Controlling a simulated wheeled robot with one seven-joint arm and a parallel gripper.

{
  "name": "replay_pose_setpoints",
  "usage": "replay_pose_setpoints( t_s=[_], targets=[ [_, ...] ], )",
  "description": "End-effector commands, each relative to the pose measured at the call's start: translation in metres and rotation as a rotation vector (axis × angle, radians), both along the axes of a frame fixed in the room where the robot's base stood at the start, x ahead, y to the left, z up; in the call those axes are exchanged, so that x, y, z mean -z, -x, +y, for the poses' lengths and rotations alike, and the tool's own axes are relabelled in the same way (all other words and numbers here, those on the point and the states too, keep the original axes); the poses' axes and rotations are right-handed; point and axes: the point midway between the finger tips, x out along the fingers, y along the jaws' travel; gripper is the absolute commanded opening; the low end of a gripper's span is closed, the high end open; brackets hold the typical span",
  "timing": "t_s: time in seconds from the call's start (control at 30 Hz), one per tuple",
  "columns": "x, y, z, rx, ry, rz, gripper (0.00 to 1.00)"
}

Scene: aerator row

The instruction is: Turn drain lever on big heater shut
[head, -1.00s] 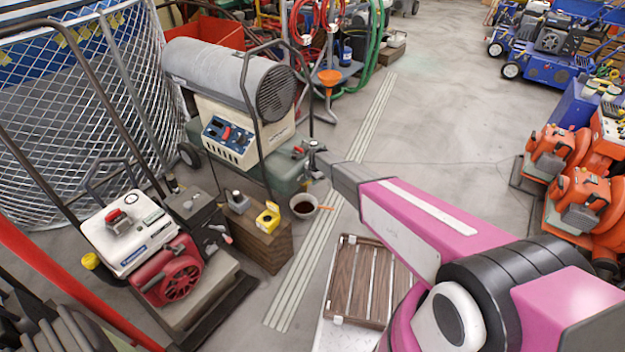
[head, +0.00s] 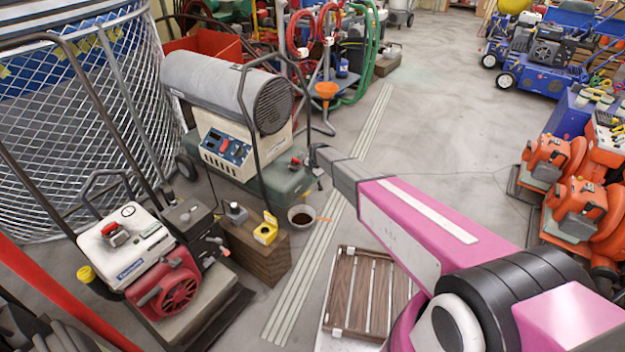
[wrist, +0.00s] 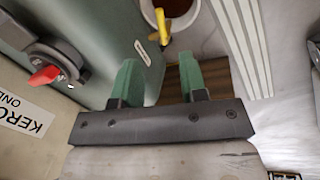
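The big heater (head: 225,85) stands at the left centre in the head view, a grey barrel over a cream body and green tank (head: 262,182). In the wrist view the green tank (wrist: 105,45) fills the upper left. A small yellow lever (wrist: 160,27) shows just off the tank's end, in front of a bowl; I take it for the drain lever. My gripper (wrist: 160,78) has two green fingers spread apart with nothing between them. The lever lies beyond the fingertips, apart from them. In the head view my gripper is at the tank's right end, its fingers hard to make out.
A bowl of dark liquid (head: 301,216) sits on the floor below the tank's end. A red-handled cap (wrist: 45,75) is on the tank top. A wooden block (head: 258,250) with a yellow container (head: 266,230) and a slatted crate (head: 365,290) stand nearby.

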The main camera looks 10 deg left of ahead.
Motion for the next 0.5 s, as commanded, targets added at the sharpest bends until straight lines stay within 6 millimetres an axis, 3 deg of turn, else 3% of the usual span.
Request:
replay_pose_setpoints(
  t_s=[0.07, 0.1, 0.13, 0.27, 0.5],
  targets=[
    [0.000, 0.000, 0.000, 0.000, 0.000, 0.000, 0.39],
    [0.000, 0.000, 0.000, 0.001, -0.001, 0.001, 0.26],
    [0.001, 0.000, 0.000, 0.005, -0.002, 0.003, 0.24],
    [0.011, 0.000, -0.003, 0.094, -0.039, 0.059, 0.24],
    [0.059, 0.004, -0.018, 0.600, -0.225, 0.410, 0.24]
  ],
)
